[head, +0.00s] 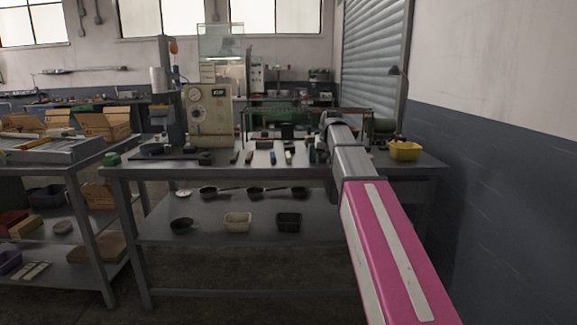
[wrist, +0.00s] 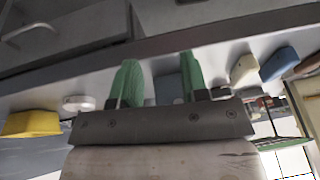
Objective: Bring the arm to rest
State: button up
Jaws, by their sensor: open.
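My arm (head: 385,240), pink and grey, reaches forward from the lower right of the head view over the right part of the workbench (head: 270,172). Its far end is above the bench top, and my gripper is too small and hidden there to make out. In the wrist view my gripper (wrist: 160,82) shows two green fingers standing well apart. Nothing is held between them. The wrist view is tilted, with the grey bench surface and small items behind the fingers.
A yellow container (head: 404,150) stands on the bench right of my arm; it also shows in the wrist view (wrist: 30,123). A beige machine (head: 208,115) stands at the bench's left. A wall (head: 500,190) bounds the right.

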jog(key=s+d+f+g, duration=0.1)
jog(key=s+f, duration=0.5)
jog(key=f, duration=0.5)
jog(key=s+f, duration=0.5)
jog(key=f, duration=0.5)
jog(key=s+d+f+g+h, duration=0.1)
jog(key=s+f+g, duration=0.1)
jog(key=s+f, duration=1.5)
jog(key=shift+s+d+f+g, duration=0.3)
jog(key=shift+s+d+f, duration=0.05)
jog(key=shift+s, duration=0.6)
